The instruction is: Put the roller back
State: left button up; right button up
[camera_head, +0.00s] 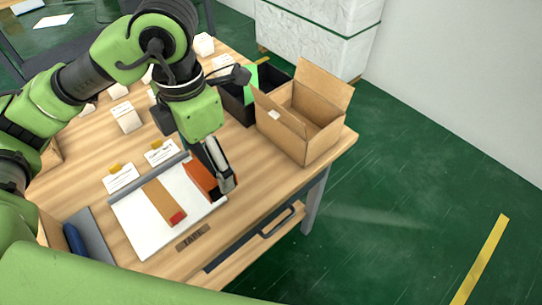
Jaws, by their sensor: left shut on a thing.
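My left gripper (226,183) points down over the right edge of a white board (150,222). It is shut on an orange and dark item (200,178), most likely the roller, which is partly hidden by the fingers. I cannot tell whether the item touches the board. My right gripper is not in view.
An open cardboard box (300,125) stands at the table's right end, beside a black bin (238,105). White cards (121,178) lie behind the board, with several small white boxes (126,117) further back. A dark blue cylinder (73,239) is at lower left.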

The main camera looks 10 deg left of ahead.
pick_arm(q)
jog(key=w+d+f+p, duration=0.1)
jog(key=w+f, duration=0.3)
jog(key=w+d+f+p, duration=0.1)
jog(key=w+f, duration=0.3)
jog(key=w+d+f+p, duration=0.1)
jog(key=w+f+p, duration=0.1)
jog(key=w+f, duration=0.2)
jog(key=shift+w+d+f, duration=0.1)
jog(key=shift+w+f, duration=0.1)
jog(key=shift+w, duration=0.35)
jog(key=shift+f, duration=0.25)
jog(key=shift+f+b, duration=0.25)
jog(key=shift+b, duration=0.2)
jog(key=shift+s+f+b, duration=0.15)
jog(key=shift+f+b, duration=0.2)
jog(key=shift+b, duration=0.05)
jog(key=shift+c, duration=0.9)
jog(key=o, duration=1.1)
jog(key=shift+f, duration=0.1)
jog(key=shift+o, duration=0.4)
jog(key=shift+f, duration=0.1)
jog(key=shift+w, duration=0.2)
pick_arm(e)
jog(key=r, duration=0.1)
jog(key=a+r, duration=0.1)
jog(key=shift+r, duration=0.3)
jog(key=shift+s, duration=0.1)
